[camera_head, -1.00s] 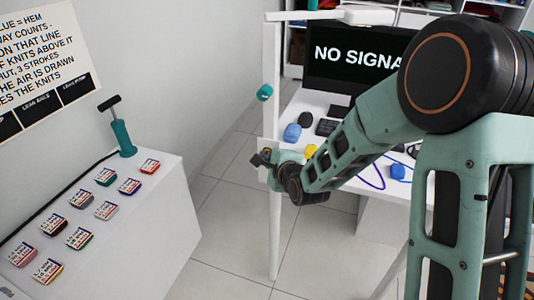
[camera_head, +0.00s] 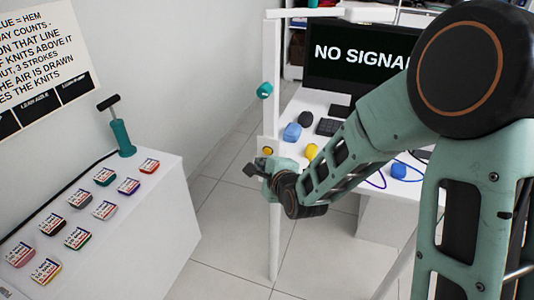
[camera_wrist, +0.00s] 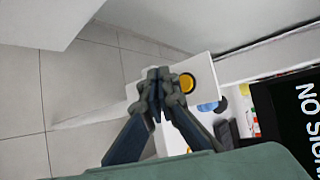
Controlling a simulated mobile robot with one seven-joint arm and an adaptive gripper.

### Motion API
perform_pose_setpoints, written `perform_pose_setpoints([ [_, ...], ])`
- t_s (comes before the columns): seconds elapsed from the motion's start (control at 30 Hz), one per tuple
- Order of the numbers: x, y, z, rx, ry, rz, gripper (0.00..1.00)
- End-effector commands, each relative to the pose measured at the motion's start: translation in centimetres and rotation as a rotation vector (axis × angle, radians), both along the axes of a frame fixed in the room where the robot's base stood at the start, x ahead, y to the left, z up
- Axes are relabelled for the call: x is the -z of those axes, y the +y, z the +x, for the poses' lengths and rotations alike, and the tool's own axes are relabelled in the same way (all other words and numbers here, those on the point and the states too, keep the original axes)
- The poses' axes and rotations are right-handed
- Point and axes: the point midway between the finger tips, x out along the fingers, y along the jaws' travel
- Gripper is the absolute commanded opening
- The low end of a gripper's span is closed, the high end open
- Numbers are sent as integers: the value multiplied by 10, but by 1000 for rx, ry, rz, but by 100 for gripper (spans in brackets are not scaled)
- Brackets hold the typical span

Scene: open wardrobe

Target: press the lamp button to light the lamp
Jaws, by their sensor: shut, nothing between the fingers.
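A round yellow-orange button (camera_head: 267,151) sits on a small white plate (camera_head: 260,143) fixed to a slim white post (camera_head: 273,222). In the wrist view the button (camera_wrist: 187,83) is just right of my fingertips, on the pale plate (camera_wrist: 203,70). My gripper (camera_head: 256,167) is shut and empty, just below the button in the head view. I see no clear contact between them. A small teal fitting (camera_head: 265,90) is on the post above the button; I cannot tell whether it is the lamp or whether it is lit.
A white desk (camera_head: 300,100) behind the post carries a monitor (camera_head: 350,60) and several small coloured objects. A white cabinet (camera_head: 150,230) at left holds several labelled pads and a teal hand pump (camera_head: 122,138). Tiled floor (camera_head: 225,200) lies open between cabinet and post.

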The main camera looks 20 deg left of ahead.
Motion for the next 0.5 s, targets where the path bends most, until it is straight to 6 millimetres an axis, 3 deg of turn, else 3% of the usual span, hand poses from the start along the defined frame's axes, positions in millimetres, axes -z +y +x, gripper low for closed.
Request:
perform_pose_setpoints([
  [0.23, 1, 2, -23, 0, 0, 0, 0],
  [0.5, 0, 2, -28, 1, 0, -1, 0],
])
